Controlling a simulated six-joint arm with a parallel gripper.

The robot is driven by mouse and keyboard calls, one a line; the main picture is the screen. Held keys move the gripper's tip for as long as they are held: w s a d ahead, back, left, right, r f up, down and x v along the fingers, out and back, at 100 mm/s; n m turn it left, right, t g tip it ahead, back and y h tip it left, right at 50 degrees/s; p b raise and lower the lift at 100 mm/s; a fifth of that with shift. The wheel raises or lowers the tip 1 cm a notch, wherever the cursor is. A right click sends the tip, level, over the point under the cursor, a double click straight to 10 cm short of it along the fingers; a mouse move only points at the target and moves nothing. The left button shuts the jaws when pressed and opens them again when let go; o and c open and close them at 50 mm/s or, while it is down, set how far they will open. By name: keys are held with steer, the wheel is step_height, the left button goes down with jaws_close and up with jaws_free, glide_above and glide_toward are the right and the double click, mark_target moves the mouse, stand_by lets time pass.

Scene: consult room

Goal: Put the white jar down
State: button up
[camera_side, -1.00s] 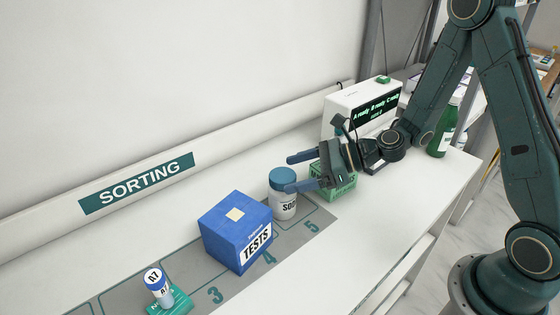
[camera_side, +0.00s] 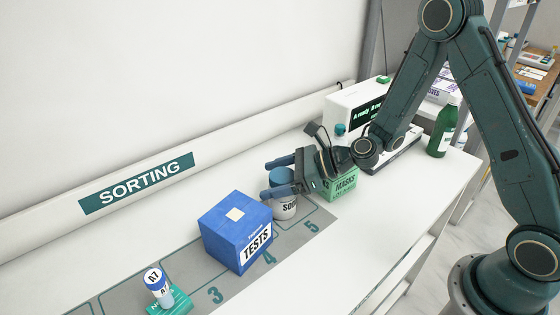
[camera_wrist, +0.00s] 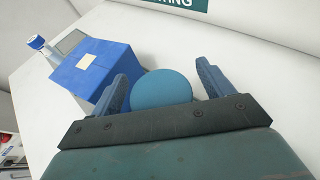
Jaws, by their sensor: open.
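The white jar (camera_side: 284,207) stands upright on the grey mat (camera_side: 318,219), near the number 5. Its blue lid shows in the wrist view (camera_wrist: 161,90), between my two fingers. My gripper (camera_side: 276,177) is open, with one finger on either side of the jar at lid height. In the wrist view (camera_wrist: 161,82) there is a gap between the lid and the right finger; the left finger is closer to the lid, and I cannot tell if it touches. The near finger hides part of the jar in the side view.
A blue TESTS box (camera_side: 236,232) stands just left of the jar. A green MASKS box (camera_side: 343,184) stands close on the right, by my wrist. The front of the table is clear.

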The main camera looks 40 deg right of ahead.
stand_by(0.4)
steer(key=c, duration=1.5)
steer(key=shift+r, duration=0.1)
step_height(320, 180, up, 20)
stand_by(0.5)
